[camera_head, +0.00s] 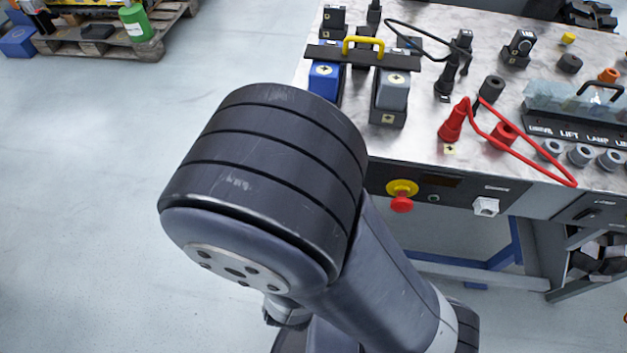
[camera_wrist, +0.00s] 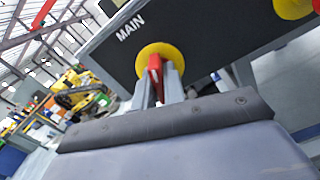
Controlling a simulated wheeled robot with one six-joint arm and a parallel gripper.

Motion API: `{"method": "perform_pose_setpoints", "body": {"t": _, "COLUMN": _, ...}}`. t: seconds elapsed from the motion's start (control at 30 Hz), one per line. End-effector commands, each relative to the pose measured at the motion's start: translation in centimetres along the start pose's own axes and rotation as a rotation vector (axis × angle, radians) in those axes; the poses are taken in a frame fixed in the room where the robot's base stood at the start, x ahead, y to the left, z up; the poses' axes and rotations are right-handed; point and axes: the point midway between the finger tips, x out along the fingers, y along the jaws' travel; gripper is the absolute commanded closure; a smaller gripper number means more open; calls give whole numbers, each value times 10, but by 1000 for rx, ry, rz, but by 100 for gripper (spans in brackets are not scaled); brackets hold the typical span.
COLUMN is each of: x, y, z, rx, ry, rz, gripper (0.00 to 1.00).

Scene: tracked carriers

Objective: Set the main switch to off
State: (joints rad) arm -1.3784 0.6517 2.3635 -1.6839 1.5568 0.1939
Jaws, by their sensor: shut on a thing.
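The main switch is a red handle (camera_wrist: 155,66) on a round yellow plate (camera_wrist: 146,52), under the white word MAIN on a dark panel (camera_wrist: 192,30). In the wrist view my gripper (camera_wrist: 160,82) has its two grey fingers on either side of the red handle, shut on it. The handle runs roughly up and down in that tilted picture. The fingers hide part of it, and I cannot tell which position it marks. In the head view my arm covers the main switch and the gripper's fingertips.
A red emergency button (camera_head: 401,204) on a yellow collar sits on the bench front, right of my arm. A white knob (camera_head: 487,206) is further right. The floor (camera_head: 90,200) at left is clear.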

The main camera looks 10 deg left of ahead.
Motion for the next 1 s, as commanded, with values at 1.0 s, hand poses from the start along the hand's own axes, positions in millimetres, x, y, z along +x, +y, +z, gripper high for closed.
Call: {"method": "perform_pose_setpoints", "body": {"t": 1.0, "x": 0, "y": -1, "z": -1, "rx": -322, "ry": 3, "rz": -1, "gripper": 100}}
